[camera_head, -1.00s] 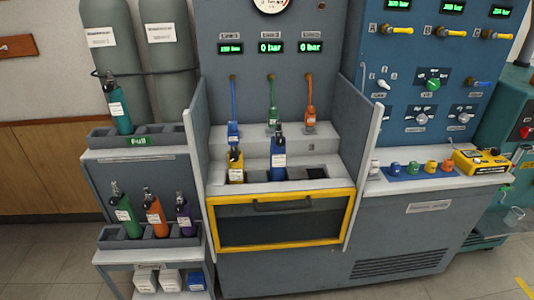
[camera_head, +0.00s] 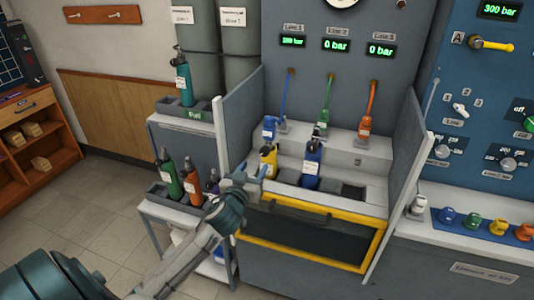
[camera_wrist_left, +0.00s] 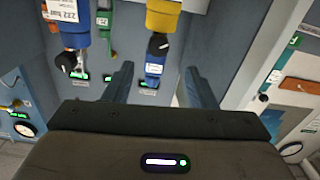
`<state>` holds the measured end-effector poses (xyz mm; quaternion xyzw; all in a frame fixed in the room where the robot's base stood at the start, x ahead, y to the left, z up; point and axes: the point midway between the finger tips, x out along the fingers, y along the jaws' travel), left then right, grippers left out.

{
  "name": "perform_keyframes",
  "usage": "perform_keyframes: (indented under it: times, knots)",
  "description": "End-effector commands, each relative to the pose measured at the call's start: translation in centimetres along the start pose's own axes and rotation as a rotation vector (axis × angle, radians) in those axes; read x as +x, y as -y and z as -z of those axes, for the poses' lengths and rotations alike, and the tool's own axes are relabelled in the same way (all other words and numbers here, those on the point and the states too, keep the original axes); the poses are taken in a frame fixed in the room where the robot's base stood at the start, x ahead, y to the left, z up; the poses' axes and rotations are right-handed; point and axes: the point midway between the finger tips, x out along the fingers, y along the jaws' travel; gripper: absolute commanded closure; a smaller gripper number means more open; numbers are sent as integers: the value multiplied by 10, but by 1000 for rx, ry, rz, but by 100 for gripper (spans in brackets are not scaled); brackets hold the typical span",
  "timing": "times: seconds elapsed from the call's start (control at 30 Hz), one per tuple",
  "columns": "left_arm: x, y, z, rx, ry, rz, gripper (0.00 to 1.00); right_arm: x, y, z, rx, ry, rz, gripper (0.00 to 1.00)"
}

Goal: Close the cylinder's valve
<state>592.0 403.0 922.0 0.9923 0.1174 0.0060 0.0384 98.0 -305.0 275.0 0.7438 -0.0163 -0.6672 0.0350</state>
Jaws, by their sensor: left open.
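A yellow cylinder (camera_head: 268,161) with a black valve on top stands upright in the left slot of the bench, behind the yellow-framed door. A blue cylinder (camera_head: 312,163) stands to its right. My left gripper (camera_head: 252,173) is open and empty, just in front and left of the yellow cylinder. In the left wrist view, which looks upside down, the yellow cylinder (camera_wrist_left: 164,14) comes in from the top, and its black valve (camera_wrist_left: 158,45) lies roughly in line with the gap between my fingers (camera_wrist_left: 158,88). Whether the valve is open cannot be told. My right gripper is out of view.
A grey side panel (camera_head: 238,115) stands left of the bench slots, close to my left gripper, and another (camera_head: 402,180) stands right. Green, orange and purple cylinders (camera_head: 190,180) stand in the lower rack at left. Blue, green and orange hoses (camera_head: 327,102) hang behind.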

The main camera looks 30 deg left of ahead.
Motion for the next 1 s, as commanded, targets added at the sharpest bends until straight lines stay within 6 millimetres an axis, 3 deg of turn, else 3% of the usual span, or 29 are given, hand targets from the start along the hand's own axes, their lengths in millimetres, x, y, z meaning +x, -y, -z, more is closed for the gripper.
perform_keyframes:
  times: [0.2, 0.4, 0.83, 1.0]
  knots:
    - [45, 0, 3, -3, 1, 2, 49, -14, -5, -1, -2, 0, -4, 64]
    - [72, 0, 1, 0, 2, 2, 49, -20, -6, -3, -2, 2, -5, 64]
    - [81, 0, -1, 0, 2, 0, 49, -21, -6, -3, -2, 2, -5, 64]
    - [80, 0, -1, 0, 2, 0, 82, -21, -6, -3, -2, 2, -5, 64]
